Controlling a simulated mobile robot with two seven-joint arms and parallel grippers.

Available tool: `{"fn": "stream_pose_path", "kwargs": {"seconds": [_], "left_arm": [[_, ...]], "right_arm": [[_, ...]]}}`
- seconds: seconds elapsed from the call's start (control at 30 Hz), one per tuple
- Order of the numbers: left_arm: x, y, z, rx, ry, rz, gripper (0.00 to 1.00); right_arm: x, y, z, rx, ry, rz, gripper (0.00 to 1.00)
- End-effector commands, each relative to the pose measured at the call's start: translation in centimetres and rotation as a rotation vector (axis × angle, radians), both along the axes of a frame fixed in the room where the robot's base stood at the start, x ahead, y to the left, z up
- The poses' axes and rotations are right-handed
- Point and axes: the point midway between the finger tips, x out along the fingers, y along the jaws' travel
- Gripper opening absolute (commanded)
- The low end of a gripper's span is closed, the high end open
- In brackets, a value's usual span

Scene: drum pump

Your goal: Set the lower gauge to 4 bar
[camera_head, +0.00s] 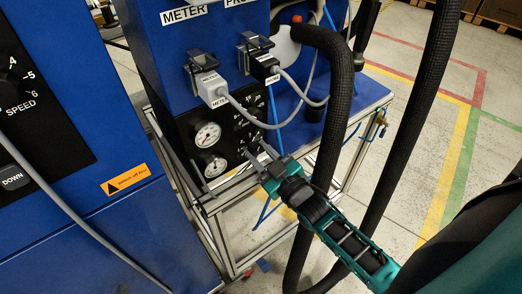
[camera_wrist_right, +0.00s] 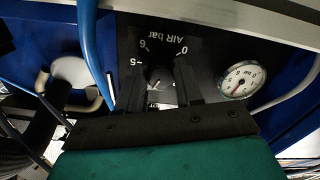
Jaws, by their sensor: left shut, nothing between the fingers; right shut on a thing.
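The lower gauge (camera_head: 215,166) is a round white dial on the black panel (camera_head: 185,128), below the upper gauge (camera_head: 208,135). A white gauge also shows upside down in the right wrist view (camera_wrist_right: 243,80); its needle is too small to read surely. Left of it there is a knob scale marked "AIR bar" (camera_wrist_right: 172,42), with 0, 5 and 6 visible. My right gripper (camera_head: 257,160) reaches the panel right of the lower gauge. In the wrist view its fingers (camera_wrist_right: 165,80) are shut on the dark knob (camera_wrist_right: 155,78), mostly hidden between them. My left gripper is not in view.
Thick black hoses (camera_head: 335,110) hang close to my right arm. Grey METER (camera_head: 211,86) and black PROBE plugs with cables sit above the panel. A metal frame (camera_head: 245,180) runs below it. A blue SPEED cabinet (camera_head: 75,200) stands at left.

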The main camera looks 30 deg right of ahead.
Motion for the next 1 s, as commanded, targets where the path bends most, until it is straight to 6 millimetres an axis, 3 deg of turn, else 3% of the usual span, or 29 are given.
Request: {"fn": "stream_pose_path", "kwargs": {"seconds": [0.43, 1.0], "left_arm": [[0.07, 0.02, 0.15, 0.0, -0.001, 0.001, 0.0], [-0.31, 0.11, -0.12, 0.001, 0.007, 0.002, 0.0]], "right_arm": [[0.0, 0.1, 0.0, 0.277, 0.037, 0.001, 0.05], [0.0, 0.13, 0.01, 0.339, 0.047, 0.001, 0.05]]}}
